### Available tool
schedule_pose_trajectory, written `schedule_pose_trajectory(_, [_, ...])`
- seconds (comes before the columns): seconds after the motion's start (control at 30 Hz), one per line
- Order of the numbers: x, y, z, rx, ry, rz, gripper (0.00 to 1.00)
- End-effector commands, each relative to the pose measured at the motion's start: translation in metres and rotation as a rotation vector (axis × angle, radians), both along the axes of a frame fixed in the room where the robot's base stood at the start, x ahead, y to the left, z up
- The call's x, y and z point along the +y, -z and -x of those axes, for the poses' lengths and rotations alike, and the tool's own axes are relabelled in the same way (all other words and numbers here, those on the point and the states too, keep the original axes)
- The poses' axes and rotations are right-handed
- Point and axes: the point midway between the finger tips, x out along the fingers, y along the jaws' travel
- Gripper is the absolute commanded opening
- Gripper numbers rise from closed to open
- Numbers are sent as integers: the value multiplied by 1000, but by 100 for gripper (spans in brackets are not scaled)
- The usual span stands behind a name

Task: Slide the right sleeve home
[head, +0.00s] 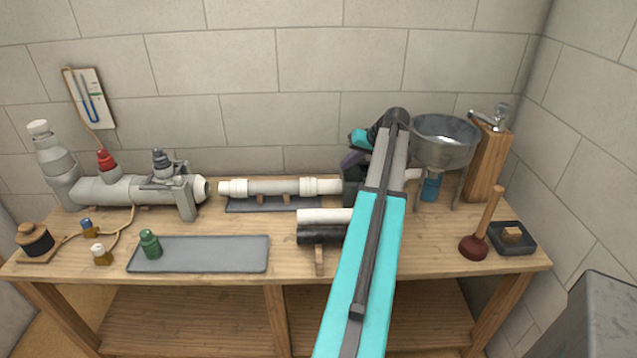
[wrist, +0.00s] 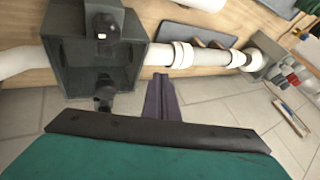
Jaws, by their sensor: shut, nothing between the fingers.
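The right sleeve (head: 316,186) is a white collar at the right end of a grey pipe section (head: 275,187). In the wrist view the right sleeve (wrist: 182,55) sits a little apart from a dark box (wrist: 98,55), with white pipe between. The left sleeve (head: 233,188) is a similar white collar at the section's other end. My gripper (wrist: 160,78) is shut and empty. Its purple fingers are beside the white pipe, between the box and the right sleeve; I cannot tell whether they touch anything. My arm partly hides the pipe's right side in the head view.
A white valve pipe (head: 120,190) with red and grey knobs stands left. A metal funnel (head: 443,140), a wooden post (head: 486,160) and a plunger (head: 481,235) stand right. White and black tubes (head: 318,227) lie in front. A grey tray (head: 205,256) is mostly bare.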

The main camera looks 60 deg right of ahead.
Motion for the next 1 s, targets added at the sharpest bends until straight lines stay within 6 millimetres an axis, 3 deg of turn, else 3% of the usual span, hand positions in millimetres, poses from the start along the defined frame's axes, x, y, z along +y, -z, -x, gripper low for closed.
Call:
schedule_pose_trajectory(0.13, [-7,0,15,0,6,1,0])
schedule_pose_trajectory(0.33, [-7,-2,18,1,6,0,0])
schedule_pose_trajectory(0.67, [-7,0,16,1,6,0,0])
schedule_pose_trajectory(1.0, [-8,22,-1,1,6,-3,0])
